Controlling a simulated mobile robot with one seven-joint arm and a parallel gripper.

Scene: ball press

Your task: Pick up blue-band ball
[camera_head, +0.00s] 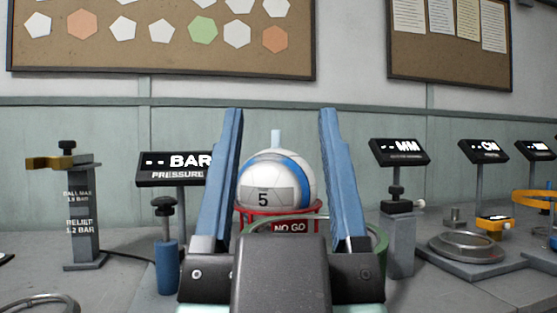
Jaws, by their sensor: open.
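The blue-band ball (268,193) is white with a blue stripe and the number 5. It sits on a red stand (311,212) with a sign reading "NO GO" in the head view. My gripper (281,115) is open, with its two blue fingers standing on either side of the ball in the picture. The fingers look empty, and I cannot tell how far in front of the ball they are. The gripper's dark body hides the lower part of the stand.
A pressure display (175,170) and a blue hand pump (167,265) stand close on the left. A grey post (82,225) is farther left. An MM display (400,152) and a round metal ring base (466,248) are on the right. A green ring edge (378,245) shows beside the right finger.

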